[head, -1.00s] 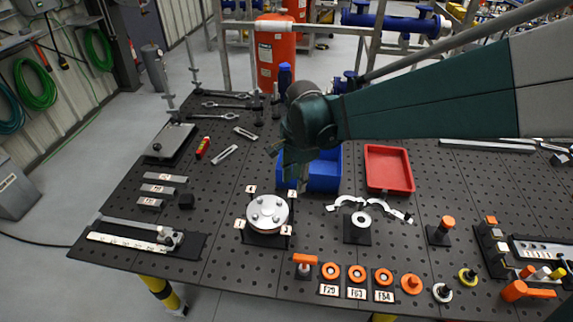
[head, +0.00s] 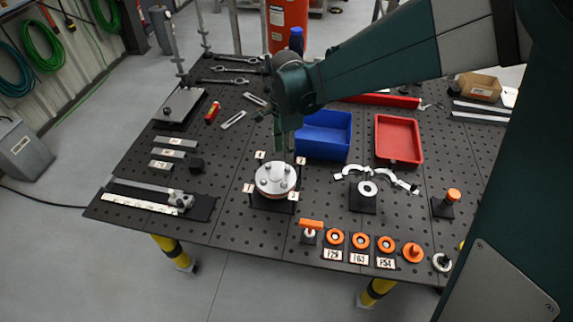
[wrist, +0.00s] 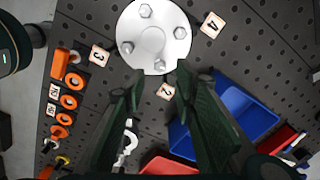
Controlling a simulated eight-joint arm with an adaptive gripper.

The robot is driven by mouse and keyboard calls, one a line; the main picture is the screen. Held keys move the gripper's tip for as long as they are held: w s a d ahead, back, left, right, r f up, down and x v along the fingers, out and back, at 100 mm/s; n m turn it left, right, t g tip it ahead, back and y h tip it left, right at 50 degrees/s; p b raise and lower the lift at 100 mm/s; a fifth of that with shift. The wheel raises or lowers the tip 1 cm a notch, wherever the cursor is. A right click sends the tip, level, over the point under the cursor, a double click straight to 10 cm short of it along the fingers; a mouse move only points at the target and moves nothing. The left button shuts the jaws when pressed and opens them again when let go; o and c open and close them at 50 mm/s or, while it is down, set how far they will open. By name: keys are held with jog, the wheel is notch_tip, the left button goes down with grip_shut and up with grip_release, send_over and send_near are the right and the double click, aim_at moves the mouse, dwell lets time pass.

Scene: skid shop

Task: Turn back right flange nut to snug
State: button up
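The round pale metal flange (head: 270,190) sits on a dark base on the perforated table, with hex nuts on its top face. The back right nut (wrist: 160,65) shows in the wrist view at the flange rim, beside the tag marked 2 (wrist: 165,90). My gripper (head: 289,158) points down just above the back right side of the flange. In the wrist view my gripper (wrist: 159,77) is open, with its two dark fingers apart on either side of that nut's direction. I cannot tell the fingertips' height over the nut, and no contact shows.
A blue bin (head: 324,135) and a red tray (head: 399,139) stand behind and right of the flange. An orange-handled part (head: 310,227) and several orange rings lie in front right. Steel bars (head: 170,153) and a ruler fixture (head: 140,203) are at left.

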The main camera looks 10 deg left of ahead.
aim_at(286, 168)
jog(key=shift+f, duration=3.85)
jog(key=c, duration=0.9)
